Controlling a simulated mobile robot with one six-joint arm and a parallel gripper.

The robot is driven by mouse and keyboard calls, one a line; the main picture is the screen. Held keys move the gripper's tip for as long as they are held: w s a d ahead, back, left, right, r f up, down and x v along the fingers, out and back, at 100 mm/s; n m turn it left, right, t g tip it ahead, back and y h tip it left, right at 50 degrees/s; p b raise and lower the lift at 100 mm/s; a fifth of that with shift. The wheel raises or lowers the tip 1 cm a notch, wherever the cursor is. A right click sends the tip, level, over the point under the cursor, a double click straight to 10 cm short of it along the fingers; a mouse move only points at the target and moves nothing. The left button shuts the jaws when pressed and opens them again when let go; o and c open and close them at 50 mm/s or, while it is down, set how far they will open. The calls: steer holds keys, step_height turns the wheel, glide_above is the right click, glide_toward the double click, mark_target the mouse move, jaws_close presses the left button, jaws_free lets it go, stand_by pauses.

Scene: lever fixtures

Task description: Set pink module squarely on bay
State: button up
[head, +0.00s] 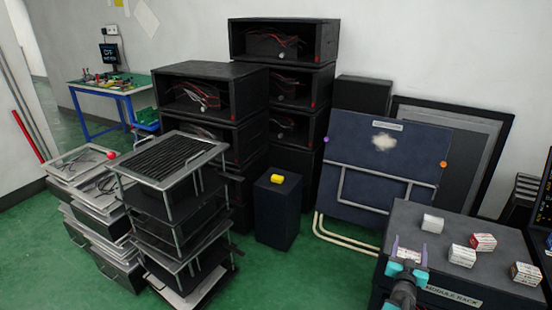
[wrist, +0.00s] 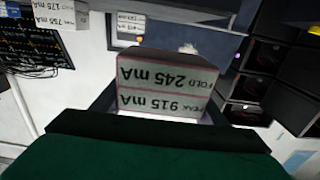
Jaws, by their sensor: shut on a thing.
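My gripper (head: 409,252) is at the front edge of the module rack (head: 385,272) in the head view, its fingers pointing up. In the wrist view my gripper (wrist: 160,118) is shut on a pale module (wrist: 168,75) with thin pink lines around its label. The module stands between the fingers, clear of any surface that I can see. In the head view it is too small to make out well. I cannot tell which surface is the bay.
A blue panel (head: 375,165) leans behind the rack. Green floor lies open in front.

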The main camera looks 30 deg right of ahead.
steer(key=w+a+r+n+t+y, duration=0.2)
steer(key=w+a+r+t+y, duration=0.15)
steer(key=w+a, duration=0.55)
steer(key=w+a+r+n+t+y, duration=0.25)
steer(key=w+a+r, duration=0.2)
steer(key=w, duration=0.75)
steer(key=w+a+r+n+t+y, duration=0.1)
steer(key=w+a+r+n+y, duration=0.15)
steer(key=w+a, duration=0.4)
steer(key=w+a+r+n+y, duration=0.2)
steer(key=w+a+r+y, duration=0.2)
steer(key=a, duration=0.6)
steer(key=w+a+r+n+g+y, duration=0.1)
steer(key=a+r+n+y, duration=0.2)
steer(key=a, duration=0.6)
steer(key=w+a+n+y, duration=0.25)
steer(key=a+y, duration=0.35)
steer(key=a, duration=0.3)
steer(key=s+a+f+n+g+y, duration=0.4)
steer(key=s+a+n+g+y, duration=0.2)
steer(key=a, duration=0.6)
steer(key=shift+s+a+n+y, duration=0.2)
steer(key=shift+s+n+y, duration=0.45)
steer(key=shift+s+y, duration=0.35)
